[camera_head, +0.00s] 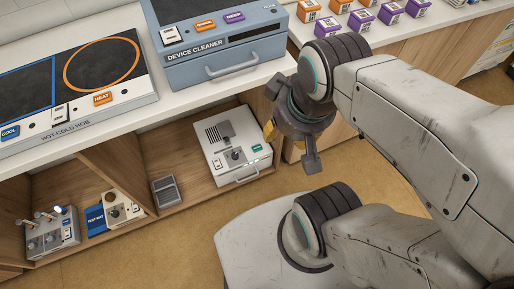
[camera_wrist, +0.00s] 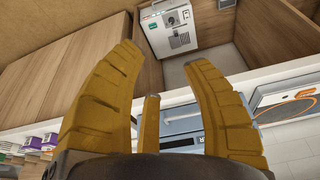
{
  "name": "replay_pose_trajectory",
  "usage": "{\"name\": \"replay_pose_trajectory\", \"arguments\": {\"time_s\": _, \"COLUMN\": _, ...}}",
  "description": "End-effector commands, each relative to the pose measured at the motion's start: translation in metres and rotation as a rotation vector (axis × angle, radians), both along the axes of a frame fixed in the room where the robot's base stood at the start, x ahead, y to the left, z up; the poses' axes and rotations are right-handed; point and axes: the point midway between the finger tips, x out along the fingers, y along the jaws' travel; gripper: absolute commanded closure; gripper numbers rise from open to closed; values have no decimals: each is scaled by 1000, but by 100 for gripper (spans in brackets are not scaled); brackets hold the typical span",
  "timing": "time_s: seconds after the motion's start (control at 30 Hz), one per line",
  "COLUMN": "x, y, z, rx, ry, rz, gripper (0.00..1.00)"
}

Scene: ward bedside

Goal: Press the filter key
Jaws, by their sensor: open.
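No label reading "filter" is legible in either view. A white boxy device (camera_head: 219,137) with a grille, a knob and a small green key (camera_head: 257,148) stands in the open shelf bay under the counter. It also shows upside down in the wrist view (camera_wrist: 165,42), with its green key (camera_wrist: 153,26). The blue device cleaner (camera_head: 225,62) on the counter has a white key, an orange key (camera_head: 204,24) and a purple key (camera_head: 233,16). My gripper (camera_head: 271,131) is open and empty, to the right of the white device and apart from it. Its yellow fingers (camera_wrist: 163,62) show spread in the wrist view.
A hot-cold hob (camera_head: 90,118) lies left on the counter (camera_head: 172,84). Below are a dark grey pedal-like box (camera_head: 166,191), a grey switch box (camera_head: 49,238) and a beige box (camera_head: 124,208). Orange and purple boxes (camera_head: 391,13) stand at the top right.

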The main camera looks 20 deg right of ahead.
Motion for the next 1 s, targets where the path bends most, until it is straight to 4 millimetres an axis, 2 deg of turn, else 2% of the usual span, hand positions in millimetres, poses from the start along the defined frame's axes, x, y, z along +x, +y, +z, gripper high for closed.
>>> {"name": "replay_pose_trajectory", "arguments": {"time_s": 0.07, "x": 0, "y": 0, "z": 0, "rx": 0, "ry": 0, "rz": 0, "gripper": 64}}
{"name": "replay_pose_trajectory", "arguments": {"time_s": 0.47, "x": 0, "y": 0, "z": 0, "rx": 0, "ry": 0, "rz": 0, "gripper": 100}}
{"name": "replay_pose_trajectory", "arguments": {"time_s": 1.0, "x": 0, "y": 0, "z": 0, "rx": 0, "ry": 0, "rz": 0, "gripper": 100}}
